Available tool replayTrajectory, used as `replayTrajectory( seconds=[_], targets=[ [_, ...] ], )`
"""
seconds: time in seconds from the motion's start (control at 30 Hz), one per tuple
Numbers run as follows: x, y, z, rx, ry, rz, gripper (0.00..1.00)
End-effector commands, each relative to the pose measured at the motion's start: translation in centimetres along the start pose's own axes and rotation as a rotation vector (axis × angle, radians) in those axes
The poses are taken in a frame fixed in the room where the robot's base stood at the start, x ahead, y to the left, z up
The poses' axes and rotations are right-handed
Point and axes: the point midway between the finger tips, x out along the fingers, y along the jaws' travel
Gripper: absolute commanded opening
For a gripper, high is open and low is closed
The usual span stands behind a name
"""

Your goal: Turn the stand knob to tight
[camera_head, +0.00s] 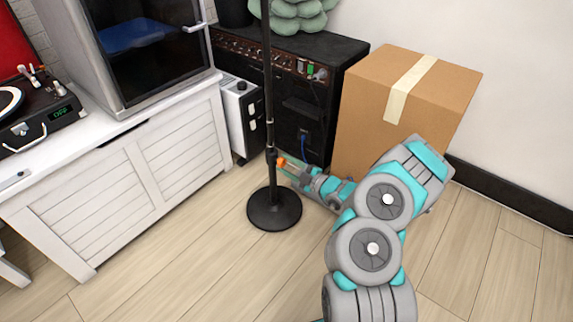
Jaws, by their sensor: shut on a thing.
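A black stand with a round base (274,210) and a thin upright pole (268,95) stands on the wooden floor. A small orange knob (281,161) sits on the right side of the pole, low down, at a collar. My gripper (287,166) reaches in from the right, and its fingertips are at the knob. It is shut on the knob, which is partly hidden between the fingers. Any marking for tight or loose is too small to see.
A black amplifier (340,52) stands behind the pole, with a white heater-like unit (240,112) on its left. A cardboard box (365,108) is at the right. A white cabinet (110,205) is at the left. The floor (190,265) in front is clear.

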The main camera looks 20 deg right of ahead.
Motion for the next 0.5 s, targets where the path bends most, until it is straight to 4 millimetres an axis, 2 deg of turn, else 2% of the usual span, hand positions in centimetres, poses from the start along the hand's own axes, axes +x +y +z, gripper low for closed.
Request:
replayTrajectory(
  seconds=[0.2, 0.5],
  targets=[
    [-0.04, -0.06, 0.06, 0.106, -0.002, -0.001, 0.00],
    [-0.04, -0.09, 0.09, 0.165, -0.002, -0.001, 0.00]
  ],
)
